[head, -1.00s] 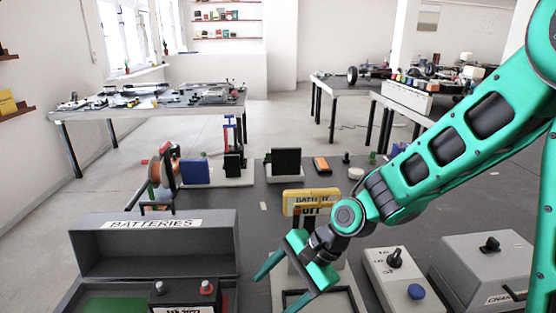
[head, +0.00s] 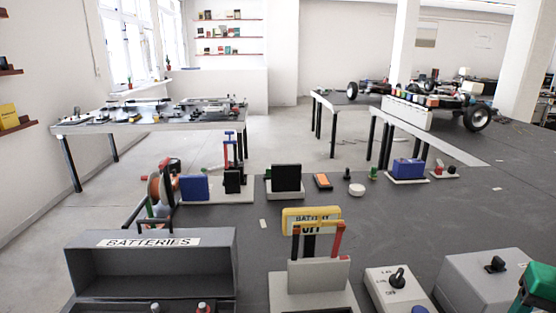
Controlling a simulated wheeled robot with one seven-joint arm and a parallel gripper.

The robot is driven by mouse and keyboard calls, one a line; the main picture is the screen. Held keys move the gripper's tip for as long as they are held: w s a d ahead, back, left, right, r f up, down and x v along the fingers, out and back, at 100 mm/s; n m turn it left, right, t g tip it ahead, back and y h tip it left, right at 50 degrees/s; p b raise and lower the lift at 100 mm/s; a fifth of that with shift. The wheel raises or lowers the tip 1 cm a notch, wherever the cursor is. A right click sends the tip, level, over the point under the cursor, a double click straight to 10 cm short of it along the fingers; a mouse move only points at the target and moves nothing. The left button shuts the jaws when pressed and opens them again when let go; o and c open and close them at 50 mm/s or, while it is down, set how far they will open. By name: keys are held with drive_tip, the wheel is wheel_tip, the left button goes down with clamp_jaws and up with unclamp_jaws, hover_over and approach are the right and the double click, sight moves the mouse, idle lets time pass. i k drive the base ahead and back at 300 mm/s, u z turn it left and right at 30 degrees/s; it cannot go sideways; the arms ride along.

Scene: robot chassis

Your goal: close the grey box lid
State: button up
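The grey box lid (head: 150,270), labelled "BATTERIES" (head: 148,241), stands open and raised at the lower left. Its dark inner side faces me. The box's lower part is mostly cut off by the bottom edge of the picture. A grey terminal (head: 155,307) and a red terminal (head: 203,307) just show there. My gripper is out of view.
A stand with black and red levers (head: 320,275) and a yellow battery sign (head: 311,219) is right of the box. A knob panel (head: 393,290) and a grey charger box (head: 485,280) stand farther right. Small devices line the table's back. Bare dark tabletop lies between.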

sight(169, 262)
drive_tip(key=u, duration=1.3)
drive_tip(key=k, duration=1.3)
drive_tip(key=u, duration=0.65)
drive_tip(key=i, duration=2)
drive_tip(key=z, duration=0.6)
